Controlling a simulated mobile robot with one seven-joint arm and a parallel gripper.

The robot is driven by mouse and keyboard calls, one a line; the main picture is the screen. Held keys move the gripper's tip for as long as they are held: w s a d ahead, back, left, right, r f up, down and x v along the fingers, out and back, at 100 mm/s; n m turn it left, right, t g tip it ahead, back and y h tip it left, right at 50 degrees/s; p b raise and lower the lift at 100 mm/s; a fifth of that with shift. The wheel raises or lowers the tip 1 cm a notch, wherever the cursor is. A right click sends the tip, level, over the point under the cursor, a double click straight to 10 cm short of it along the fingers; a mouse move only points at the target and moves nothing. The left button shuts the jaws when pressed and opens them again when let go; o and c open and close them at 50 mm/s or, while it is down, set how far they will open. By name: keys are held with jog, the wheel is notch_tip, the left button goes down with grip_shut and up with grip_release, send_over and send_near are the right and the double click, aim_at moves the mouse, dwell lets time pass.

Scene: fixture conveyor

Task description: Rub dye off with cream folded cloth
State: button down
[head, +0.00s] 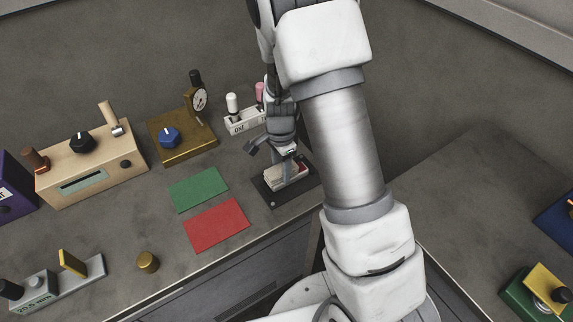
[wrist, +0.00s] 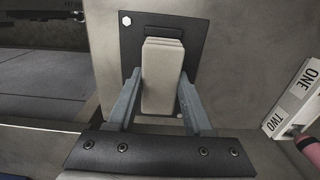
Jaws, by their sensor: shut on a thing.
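The cream folded cloth (wrist: 161,75) stands out as a pale layered block between the two grey fingers of my gripper (wrist: 160,90) in the wrist view. My gripper is shut on it. In the head view my gripper (head: 284,158) points down and the cloth (head: 278,179) is at the dark plate (head: 272,198) on the bench. The plate (wrist: 131,42) also shows behind the cloth in the wrist view. I cannot tell whether the cloth touches the plate. A small reddish patch (head: 301,168) shows beside the cloth in the head view; other dye is not visible.
A white labelled block (head: 240,122) with white and pink pegs stands just behind the plate. Green (head: 198,189) and red (head: 216,225) mats lie left of it. A brass gauge fixture (head: 182,140) and a wooden box (head: 90,170) stand further left.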

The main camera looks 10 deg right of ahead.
jog(key=shift+a, duration=0.15)
dwell(0.3)
jog(key=shift+w+d, duration=0.2)
jog(key=shift+d, duration=0.4)
jog(key=shift+w+d, duration=0.15)
jog(key=shift+d, duration=0.45)
jog(key=shift+r, duration=0.1)
notch_tip(320, 180, up, 9)
jog(key=p, duration=0.6)
jog(key=shift+p, duration=0.4)
jog(key=shift+f+p, duration=0.2)
jog(key=shift+p, duration=0.45)
